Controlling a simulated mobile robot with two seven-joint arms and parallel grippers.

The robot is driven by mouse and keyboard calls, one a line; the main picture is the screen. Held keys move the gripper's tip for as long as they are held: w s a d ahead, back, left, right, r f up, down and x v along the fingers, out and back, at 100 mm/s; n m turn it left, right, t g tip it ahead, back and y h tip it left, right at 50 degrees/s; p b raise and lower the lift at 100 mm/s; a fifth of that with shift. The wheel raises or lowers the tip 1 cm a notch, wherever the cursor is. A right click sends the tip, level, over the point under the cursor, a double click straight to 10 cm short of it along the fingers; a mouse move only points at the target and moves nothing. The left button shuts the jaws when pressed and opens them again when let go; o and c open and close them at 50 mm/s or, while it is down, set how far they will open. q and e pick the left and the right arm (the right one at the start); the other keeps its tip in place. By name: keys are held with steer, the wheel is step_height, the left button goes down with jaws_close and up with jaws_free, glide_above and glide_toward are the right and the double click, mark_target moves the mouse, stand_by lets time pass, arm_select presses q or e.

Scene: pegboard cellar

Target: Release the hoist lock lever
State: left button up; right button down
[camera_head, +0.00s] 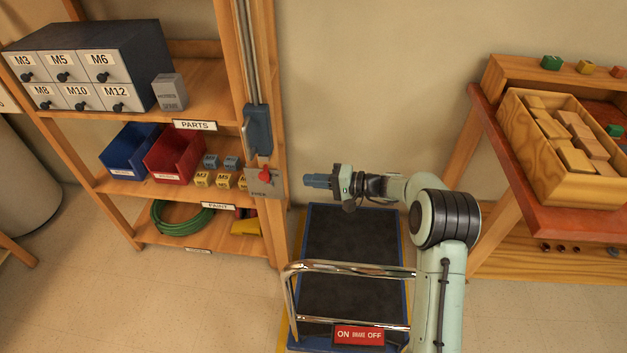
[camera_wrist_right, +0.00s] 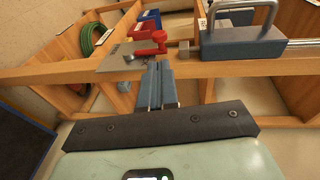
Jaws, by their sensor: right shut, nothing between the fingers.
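The red lever (camera_head: 265,175) sits on a grey metal plate (camera_head: 285,184) on the front post of the shelf rack, with a small label that is hard to read. In the right wrist view, the red lever (camera_wrist_right: 150,45) is just beyond my fingertips. My right gripper (camera_head: 307,181) points left toward the lever, with a gap between them. Its fingers (camera_wrist_right: 163,68) are shut with nothing between them. Above the plate, a blue block with a metal handle (camera_head: 258,131) is on a vertical rail; the wrist view shows it too (camera_wrist_right: 240,45). My left gripper is not in view.
A platform cart (camera_head: 350,235) with a chrome handle and red brake sign (camera_head: 358,335) stands below my right arm. The rack holds drawers (camera_head: 90,65), bins (camera_head: 175,152) and a green hose (camera_head: 180,217). A red-topped bench (camera_head: 590,222) with a wooden crate (camera_head: 530,140) is right.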

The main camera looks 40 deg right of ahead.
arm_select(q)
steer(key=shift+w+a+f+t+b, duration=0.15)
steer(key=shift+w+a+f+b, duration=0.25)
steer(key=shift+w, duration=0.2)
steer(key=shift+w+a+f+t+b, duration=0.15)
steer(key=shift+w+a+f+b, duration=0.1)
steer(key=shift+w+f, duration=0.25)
arm_select(e)
steer(key=x, duration=1)
steer(key=shift+w+a, duration=0.1)
steer(key=shift+w, duration=0.15)
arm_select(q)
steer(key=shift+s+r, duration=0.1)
arm_select(e)
steer(key=shift+w, duration=0.15)
